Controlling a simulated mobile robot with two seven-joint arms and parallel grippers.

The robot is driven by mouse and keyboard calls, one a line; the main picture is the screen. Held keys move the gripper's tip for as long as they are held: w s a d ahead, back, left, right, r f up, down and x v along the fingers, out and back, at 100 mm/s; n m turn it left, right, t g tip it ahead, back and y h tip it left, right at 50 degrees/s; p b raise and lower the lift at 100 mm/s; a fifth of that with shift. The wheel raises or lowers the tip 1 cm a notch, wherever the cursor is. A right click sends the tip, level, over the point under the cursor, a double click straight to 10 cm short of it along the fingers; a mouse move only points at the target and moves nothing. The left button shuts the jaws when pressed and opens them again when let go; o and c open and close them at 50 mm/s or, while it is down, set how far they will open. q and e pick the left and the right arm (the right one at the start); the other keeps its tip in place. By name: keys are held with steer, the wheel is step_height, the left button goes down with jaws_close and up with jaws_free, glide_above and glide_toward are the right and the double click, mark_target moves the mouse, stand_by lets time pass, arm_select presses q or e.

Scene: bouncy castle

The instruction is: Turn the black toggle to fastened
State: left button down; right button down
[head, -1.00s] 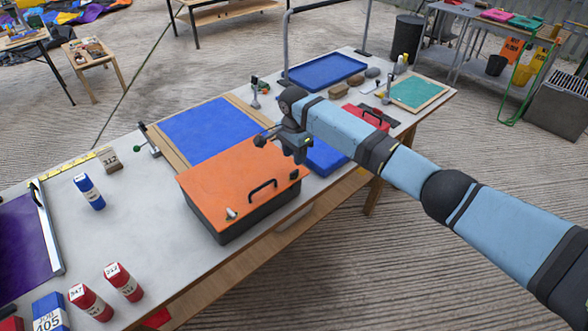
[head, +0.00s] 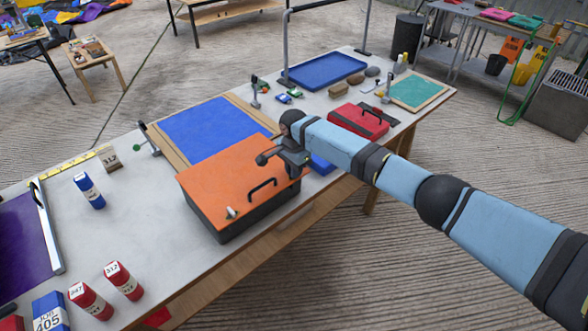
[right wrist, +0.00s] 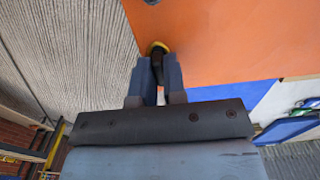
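The box (head: 210,185) with the orange lid stands on the long table. My right gripper (head: 294,172) is low at the right end of its lid. My gripper hides the toggle in the head view. My left gripper is not in view.
A black handle (head: 262,188) and a small metal latch (head: 232,212) are on the lid. A blue panel (head: 215,130) lies behind the box. A red case (head: 357,120) stands farther right. Red cans stand front left, and bare table lies between them and the box.

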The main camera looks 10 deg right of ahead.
steer(key=shift+r+n+p, duration=0.15)
steer(key=shift+n+p, duration=0.25)
steer(key=shift+p, duration=0.25)
steer(key=shift+n+p, duration=1)
steer(key=shift+n, duration=0.1)
steer(key=shift+n+p, duration=0.55)
steer(key=shift+n, duration=0.35)
steer(key=n+p, duration=0.1)
steer(key=n, duration=0.1)
steer(key=shift+n, duration=0.4)
steer(key=n+p, duration=0.1)
steer(key=n, duration=0.3)
steer(key=shift+n, duration=0.3)
steer(key=n, duration=0.3)
steer(key=shift+p, duration=0.3)
steer(key=shift+n, duration=1.3)
steer(key=shift+w, duration=0.1)
